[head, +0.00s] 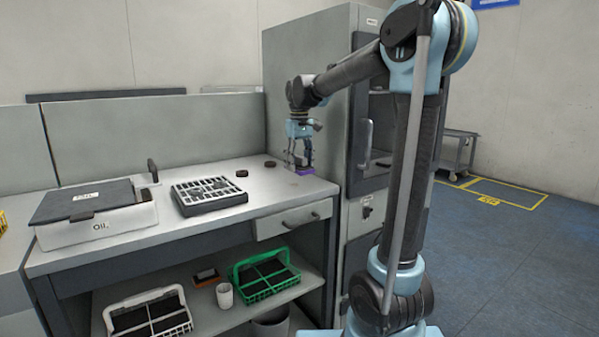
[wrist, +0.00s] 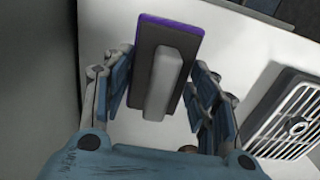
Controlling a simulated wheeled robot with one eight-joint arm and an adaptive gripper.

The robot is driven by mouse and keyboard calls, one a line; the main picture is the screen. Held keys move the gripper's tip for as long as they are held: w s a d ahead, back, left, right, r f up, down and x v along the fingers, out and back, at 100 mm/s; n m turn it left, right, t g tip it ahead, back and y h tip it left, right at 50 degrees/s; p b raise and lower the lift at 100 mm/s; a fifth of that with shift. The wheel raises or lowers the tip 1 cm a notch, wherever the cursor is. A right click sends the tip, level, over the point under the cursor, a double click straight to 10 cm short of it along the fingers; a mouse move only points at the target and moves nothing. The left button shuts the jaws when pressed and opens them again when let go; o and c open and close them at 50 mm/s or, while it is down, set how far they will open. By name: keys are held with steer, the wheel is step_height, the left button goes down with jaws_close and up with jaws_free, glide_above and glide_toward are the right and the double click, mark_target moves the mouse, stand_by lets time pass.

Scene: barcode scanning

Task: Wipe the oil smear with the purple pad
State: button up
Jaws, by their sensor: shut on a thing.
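The purple pad (head: 304,171) is at the right end of the grey counter, beside the tall grey cabinet. In the wrist view the pad shows a dark back (wrist: 147,50), a purple edge and a raised grey handle. My gripper (head: 300,160) points down over the pad and is shut on it, with a finger on each side of the handle in the wrist view (wrist: 160,95). The pad is at or just above the counter top; I cannot tell whether it touches. I cannot make out the oil smear; the pad or gripper may hide it.
A black-and-white rack (head: 208,196) and small black discs (head: 242,173) lie left of the pad. A white box with a dark lid (head: 95,215) stands farther left. The tall cabinet (head: 310,80) closely bounds the right side. Crates (head: 265,275) sit on the lower shelf.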

steer(key=shift+r, duration=1.2)
